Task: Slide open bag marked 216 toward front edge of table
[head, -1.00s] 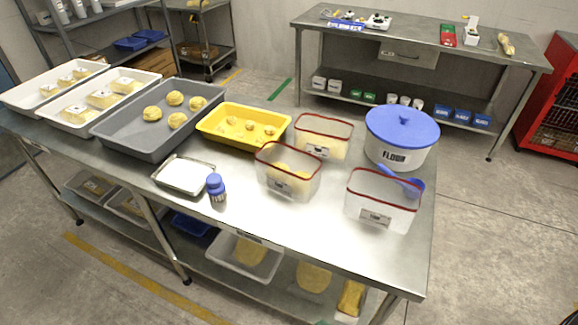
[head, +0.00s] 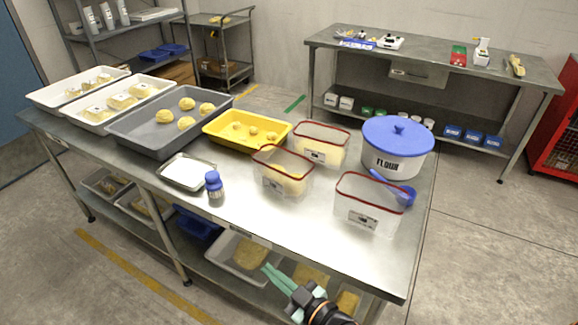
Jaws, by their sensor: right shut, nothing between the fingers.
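Three clear, open-topped bags with red rims stand upright on the steel table (head: 262,216). One bag (head: 368,212) is at the front right, one bag (head: 281,180) is in the middle and one bag (head: 318,153) is behind it. Each has a small label, but the numbers are too small to read, so I cannot tell which is 216. The middle and rear bags hold something yellow; the front right one looks nearly empty. My right gripper (head: 268,270), with teal fingers, is shut and empty, in front of the table's front edge and apart from all bags. My left gripper is out of view.
A white flour tub (head: 393,160) with a blue lid stands behind the front right bag, with a blue scoop (head: 402,193) beside that bag. A yellow tray (head: 215,138), small metal tray (head: 172,181) and blue-capped bottle (head: 215,193) stand left. The table's front strip is clear.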

